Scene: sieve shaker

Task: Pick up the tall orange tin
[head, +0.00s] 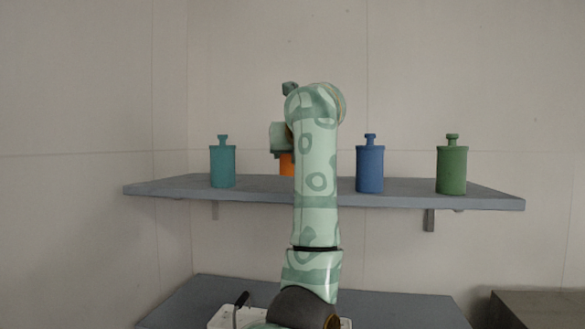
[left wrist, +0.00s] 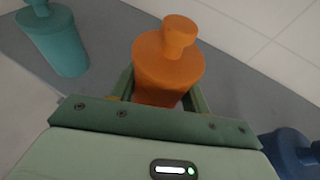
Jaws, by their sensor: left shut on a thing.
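The orange tin (left wrist: 166,66) has a round knob on its lid and stands between the fingers of my left gripper (left wrist: 160,92) in the left wrist view. The gripper is shut on its body. In the head view only a small part of the orange tin (head: 286,164) shows, at the shelf; my left arm and hand hide the rest. I cannot tell whether its base touches the shelf. My right gripper is in neither view.
A teal tin (head: 222,166) stands left on the grey shelf (head: 400,193). A blue tin (head: 369,168) and a green tin (head: 451,169) stand to the right. A lower grey surface (head: 400,311) lies beneath. The wall is close behind.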

